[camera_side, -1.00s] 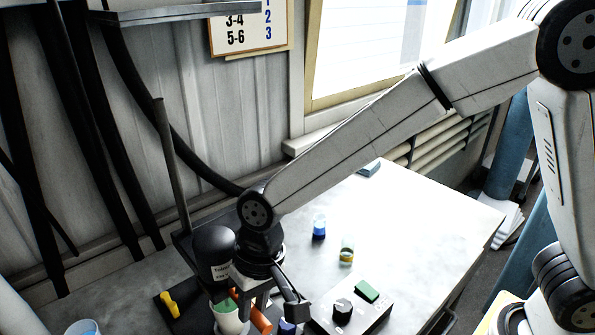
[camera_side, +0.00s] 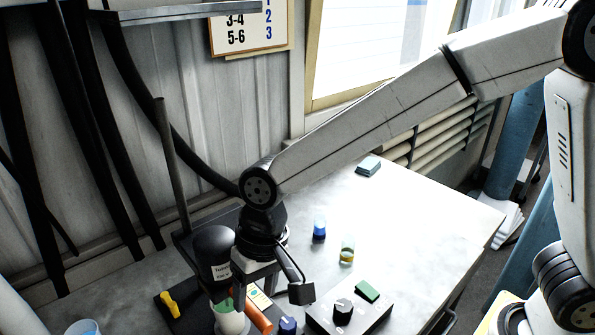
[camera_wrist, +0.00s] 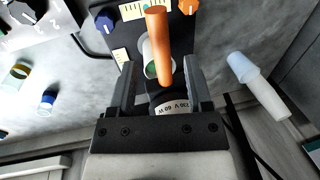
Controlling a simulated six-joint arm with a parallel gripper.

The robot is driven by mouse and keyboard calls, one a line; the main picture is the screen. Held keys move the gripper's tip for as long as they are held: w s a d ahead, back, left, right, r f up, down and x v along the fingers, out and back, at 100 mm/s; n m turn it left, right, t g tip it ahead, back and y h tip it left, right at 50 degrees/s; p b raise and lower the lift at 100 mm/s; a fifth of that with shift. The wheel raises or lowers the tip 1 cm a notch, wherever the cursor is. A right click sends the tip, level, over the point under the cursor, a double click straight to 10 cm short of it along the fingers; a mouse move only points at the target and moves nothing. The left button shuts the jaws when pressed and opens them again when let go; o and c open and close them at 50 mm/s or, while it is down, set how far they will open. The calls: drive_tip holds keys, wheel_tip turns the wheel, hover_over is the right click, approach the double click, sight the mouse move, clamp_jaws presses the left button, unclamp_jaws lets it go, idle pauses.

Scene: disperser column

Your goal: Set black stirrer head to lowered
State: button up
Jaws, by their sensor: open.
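The black stirrer head (camera_side: 213,252) is a dark rounded cylinder with a white label, beside the upright rod (camera_side: 172,165) at the back left. In the side view my gripper (camera_side: 268,288) hangs just right of the head. A white vessel with green inside (camera_side: 230,320) stands below. I cannot tell the head's exact height.
A blue knob (camera_side: 287,326) is at the front of the stand's base. A control box (camera_side: 350,312) with a black knob and green block stands to the right. The table's right side is clear.

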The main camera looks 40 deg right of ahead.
drive_tip(key=shift+d+r, duration=0.25)
drive_tip(key=shift+r, duration=0.85)
drive_tip(key=shift+d+r, duration=0.2)
drive_tip(key=shift+r, duration=0.9)
drive_tip(key=shift+d, duration=0.1)
drive_tip(key=s+d+f+t, duration=0.1)
drive_tip(key=d+f, duration=0.2)
drive_tip(key=d, duration=0.5)
drive_tip(key=s+d+f+h, duration=0.1)
drive_tip(key=s+d+f, duration=0.1)
drive_tip(key=d, duration=0.7)
drive_tip(key=s+d+f+t+h, duration=0.1)
drive_tip(key=d+f, duration=0.4)
drive_tip(key=d, duration=0.4)
drive_tip(key=shift+s+t, duration=0.3)
drive_tip(key=shift+s, duration=0.1)
drive_tip(key=shift+o, duration=0.2)
